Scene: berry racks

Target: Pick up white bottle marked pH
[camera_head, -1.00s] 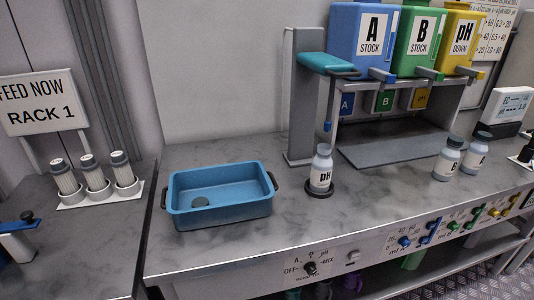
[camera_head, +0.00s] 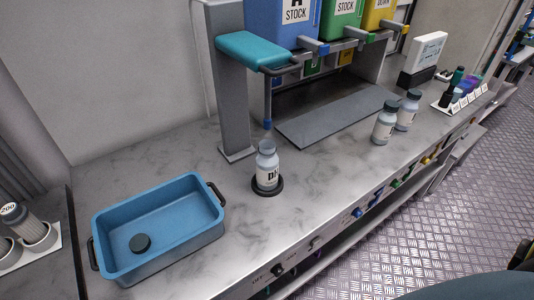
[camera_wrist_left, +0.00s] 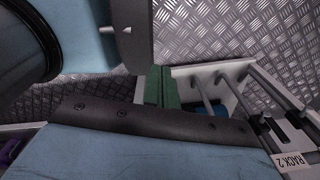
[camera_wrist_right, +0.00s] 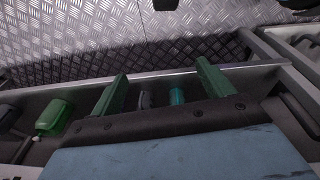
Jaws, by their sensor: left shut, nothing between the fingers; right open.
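Neither gripper shows in the head view, so the bottle is apart from both. My left gripper (camera_wrist_left: 160,86) shows in the left wrist view with its green fingers together and nothing between them, above the floor and a rack. My right gripper (camera_wrist_right: 160,82) shows in the right wrist view with its green fingers wide apart and empty, over a low shelf. The bottle is in neither wrist view.
A blue basin (camera_head: 157,225) stands left of the bottle. Two similar bottles (camera_head: 385,122) stand to the right. A grey post (camera_head: 229,85) and the stock containers (camera_head: 345,18) rise behind. The counter between basin and bottle is clear. Knobs (camera_head: 357,213) line the front edge.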

